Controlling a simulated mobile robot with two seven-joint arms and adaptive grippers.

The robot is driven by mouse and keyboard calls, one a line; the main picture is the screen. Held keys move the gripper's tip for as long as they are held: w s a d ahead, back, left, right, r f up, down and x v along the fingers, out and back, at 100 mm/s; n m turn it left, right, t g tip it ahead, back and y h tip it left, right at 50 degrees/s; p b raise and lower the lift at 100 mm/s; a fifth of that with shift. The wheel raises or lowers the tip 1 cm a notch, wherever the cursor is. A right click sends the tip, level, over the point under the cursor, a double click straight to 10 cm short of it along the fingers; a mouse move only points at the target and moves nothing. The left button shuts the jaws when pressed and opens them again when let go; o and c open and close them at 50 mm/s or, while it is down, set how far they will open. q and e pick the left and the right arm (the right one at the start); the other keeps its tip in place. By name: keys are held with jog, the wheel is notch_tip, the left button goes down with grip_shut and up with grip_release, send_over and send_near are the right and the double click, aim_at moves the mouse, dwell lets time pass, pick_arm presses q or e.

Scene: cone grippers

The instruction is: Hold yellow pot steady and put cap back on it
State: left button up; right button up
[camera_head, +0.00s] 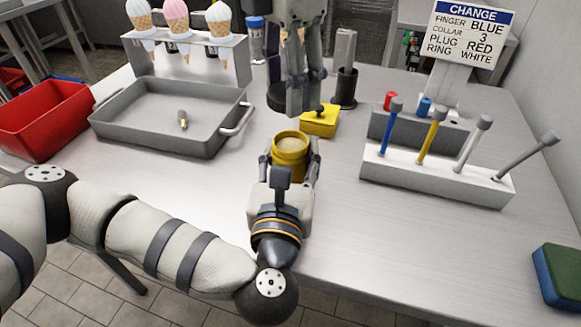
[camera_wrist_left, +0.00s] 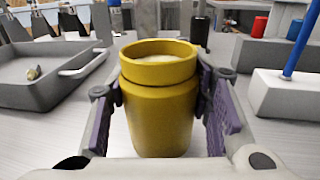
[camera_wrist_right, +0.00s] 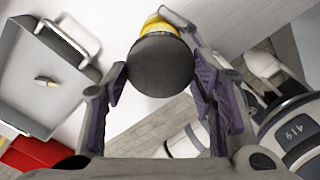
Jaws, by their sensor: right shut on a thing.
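The yellow pot (camera_head: 291,159) stands upright on the table, its top open with pale contents showing. My left gripper (camera_head: 289,172) has its fingers on either side of the pot, and they appear to touch it in the left wrist view (camera_wrist_left: 160,115). My right gripper (camera_head: 306,108) points down just beyond the pot. In the right wrist view it is shut on a dark round cap (camera_wrist_right: 160,66), which partly hides a yellow thing behind it, likely the pot. The cap is apart from the pot's rim in the head view.
A grey tray (camera_head: 140,138) and a red bin (camera_head: 40,120) are at the left. A white rack (camera_head: 430,178) with colored rods stands at the right. A sign (camera_head: 470,35) stands behind.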

pick_arm(q)
grip_shut()
pick_arm(e)
send_over(289, 148)
jog(key=shift+f, duration=2.5)
jog(key=shift+f, duration=0.1)
jog(key=shift+f, duration=0.8)
jog(key=shift+f, duration=0.7)
jog(key=shift+c, duration=0.2)
